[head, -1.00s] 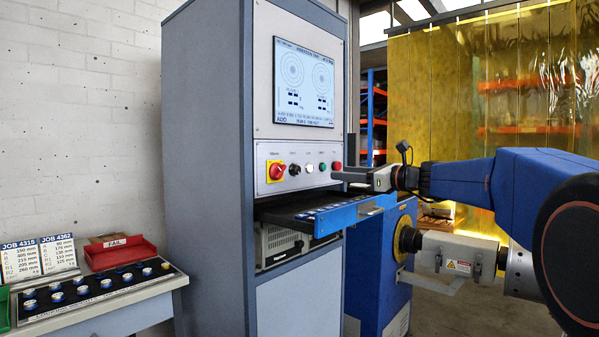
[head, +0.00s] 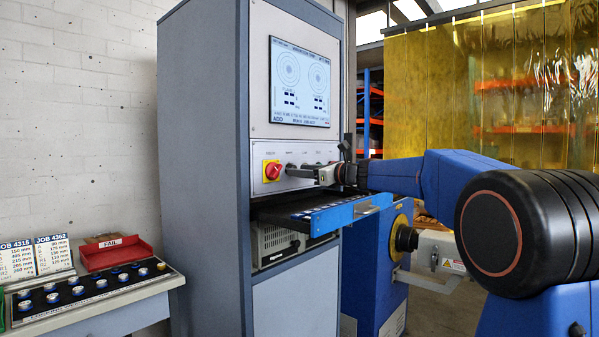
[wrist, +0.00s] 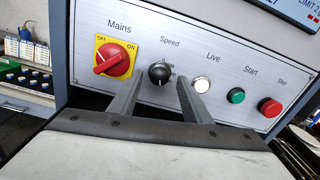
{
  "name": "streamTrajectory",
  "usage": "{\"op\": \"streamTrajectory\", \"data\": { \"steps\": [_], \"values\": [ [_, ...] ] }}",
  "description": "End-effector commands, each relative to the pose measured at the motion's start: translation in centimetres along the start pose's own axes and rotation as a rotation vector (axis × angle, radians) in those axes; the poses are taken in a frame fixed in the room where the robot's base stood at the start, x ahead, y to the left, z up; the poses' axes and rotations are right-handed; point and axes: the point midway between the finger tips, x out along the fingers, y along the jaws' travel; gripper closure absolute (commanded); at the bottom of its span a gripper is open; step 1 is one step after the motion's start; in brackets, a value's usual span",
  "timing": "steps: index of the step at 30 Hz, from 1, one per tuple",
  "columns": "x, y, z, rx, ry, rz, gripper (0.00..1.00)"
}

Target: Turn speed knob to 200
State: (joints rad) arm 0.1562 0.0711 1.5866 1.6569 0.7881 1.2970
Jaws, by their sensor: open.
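The black speed knob (wrist: 159,74) sits on the light control panel under the label "Speed" in the wrist view, with small scale marks around it. My gripper (wrist: 166,88) is open, its two grey fingers pointing at the panel, one at the knob's lower left and one at its lower right. It appears apart from the knob; I cannot tell the exact gap. In the head view my gripper (head: 289,171) is at the panel and largely hides the knob. The knob's exact setting is too small to read.
The red mains switch (wrist: 113,59) on its yellow plate is left of the knob. The white Live lamp (wrist: 201,86), green Start button (wrist: 236,96) and red Stop button (wrist: 270,107) are to the right. A drawer (head: 338,217) juts out below the panel; a screen (head: 300,84) is above.

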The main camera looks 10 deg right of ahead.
Motion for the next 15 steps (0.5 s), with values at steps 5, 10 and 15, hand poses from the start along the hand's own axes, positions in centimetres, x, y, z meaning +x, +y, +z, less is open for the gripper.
{"op": "streamTrajectory", "data": {
  "steps": [5,10,15],
  "values": [
    [1.09,0.06,0.07,-0.001,-0.001,0.0,0.56],
    [1.24,0.04,0.04,0.0,0.0,0.0,0.56],
    [1.22,0.04,0.04,0.0,0.0,0.0,0.66]
  ]
}}
